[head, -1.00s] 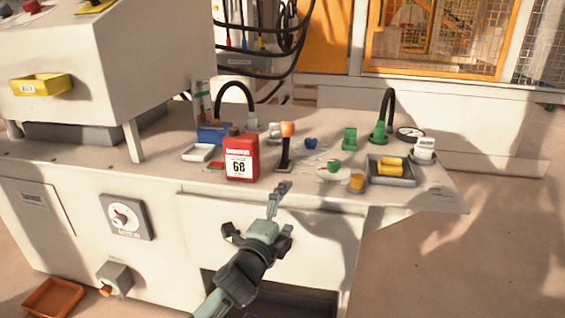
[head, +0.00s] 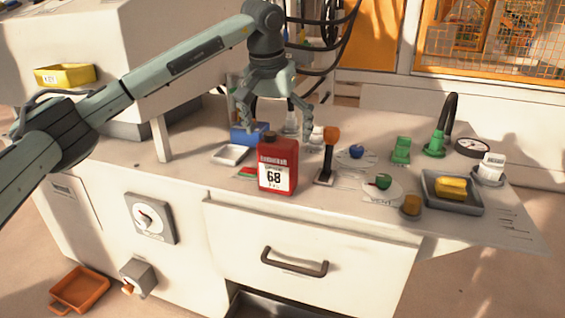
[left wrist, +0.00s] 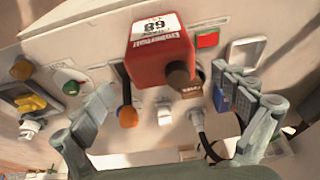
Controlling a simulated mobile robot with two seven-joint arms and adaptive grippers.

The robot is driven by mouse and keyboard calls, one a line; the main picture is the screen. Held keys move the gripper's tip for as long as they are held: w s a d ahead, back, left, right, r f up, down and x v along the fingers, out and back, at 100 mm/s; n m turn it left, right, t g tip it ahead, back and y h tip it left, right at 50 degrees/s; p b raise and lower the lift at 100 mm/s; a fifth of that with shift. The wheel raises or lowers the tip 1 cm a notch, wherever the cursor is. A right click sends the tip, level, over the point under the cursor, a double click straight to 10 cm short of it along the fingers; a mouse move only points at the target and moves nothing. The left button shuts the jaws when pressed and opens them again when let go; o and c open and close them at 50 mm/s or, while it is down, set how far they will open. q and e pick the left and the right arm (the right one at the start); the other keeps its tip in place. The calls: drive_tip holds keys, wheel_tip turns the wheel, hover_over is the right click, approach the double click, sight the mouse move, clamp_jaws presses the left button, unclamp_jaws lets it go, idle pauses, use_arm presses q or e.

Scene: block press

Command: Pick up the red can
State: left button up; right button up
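The red can (head: 277,152) stands upright near the front edge of the bench top, with a white label marked 68. My left gripper (head: 277,118) is open and empty, pointing down above and around the level of the can's top, with its fingers spread; how far it is behind the can is hard to tell. In the left wrist view the red can (left wrist: 158,45) with its dark cap lies ahead, between and beyond the open fingers of my left gripper (left wrist: 170,92). My right gripper is not in view.
A blue box (head: 247,134) and a white tray (head: 230,154) sit left of the can. An orange-knobbed lever (head: 328,160) stands close on its right. A grey tray (head: 452,205) with a yellow piece lies farther right. A drawer handle (head: 294,263) juts out below.

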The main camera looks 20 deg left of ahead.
sight(280, 154)
use_arm(q)
drive_tip(key=shift+x, duration=0.95)
drive_tip(key=x, duration=0.5)
drive_tip(key=shift+a, duration=0.1)
drive_tip(key=shift+r, duration=0.1)
drive_tip(key=c, duration=1.6)
drive_tip(key=shift+c, duration=0.6)
drive_tip(key=shift+r, duration=0.2)
